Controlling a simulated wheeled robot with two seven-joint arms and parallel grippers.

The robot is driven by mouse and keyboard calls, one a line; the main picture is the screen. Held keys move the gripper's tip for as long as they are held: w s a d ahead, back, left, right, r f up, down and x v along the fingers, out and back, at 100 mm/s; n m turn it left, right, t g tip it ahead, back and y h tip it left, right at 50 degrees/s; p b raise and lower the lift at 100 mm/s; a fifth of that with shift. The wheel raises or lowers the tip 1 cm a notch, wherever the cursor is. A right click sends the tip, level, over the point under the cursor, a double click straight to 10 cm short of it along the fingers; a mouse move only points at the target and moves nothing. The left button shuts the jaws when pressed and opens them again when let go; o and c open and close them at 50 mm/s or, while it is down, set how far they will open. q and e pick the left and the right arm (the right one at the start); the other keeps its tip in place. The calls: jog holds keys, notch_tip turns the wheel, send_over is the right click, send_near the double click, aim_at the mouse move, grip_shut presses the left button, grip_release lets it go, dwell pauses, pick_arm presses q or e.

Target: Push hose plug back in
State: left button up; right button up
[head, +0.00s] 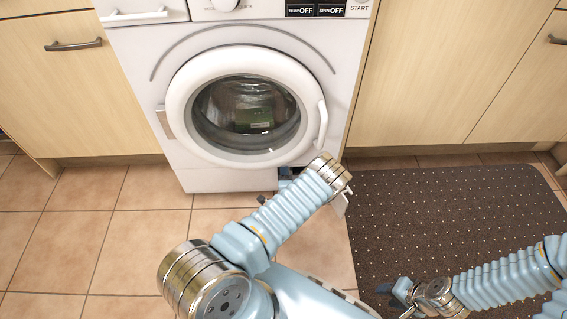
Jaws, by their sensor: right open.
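The white washing machine (172,130) stands in the middle of the head view with its round door shut. At its lower right corner a small dark and blue patch (285,173) shows beside my left wrist. I cannot tell if it is an opening or part of my gripper. A white piece sticks out on the wrist's other side. I cannot make out the hose plug; my left arm covers much of this spot. My left gripper is mostly hidden behind its wrist, low in front of the machine. My right gripper (393,300) is open and empty over the dark mat, apart from the machine.
A dark dotted mat (450,205) lies on the tiled floor at the right. Wooden cabinets stand left (70,95) and right (440,80) of the machine. The tiles (90,215) at the left are clear. A green item (255,118) shows behind the door glass.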

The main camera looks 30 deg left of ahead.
pick_arm(q)
grip_shut()
jog(key=shift+f, duration=0.1)
jog(key=f+b, duration=0.1)
jog(key=b, duration=0.1)
jog(key=shift+f+b, duration=0.3)
jog(key=shift+f, duration=0.05)
jog(key=shift+r, duration=0.1)
grip_release()
jog(key=shift+s, duration=0.1)
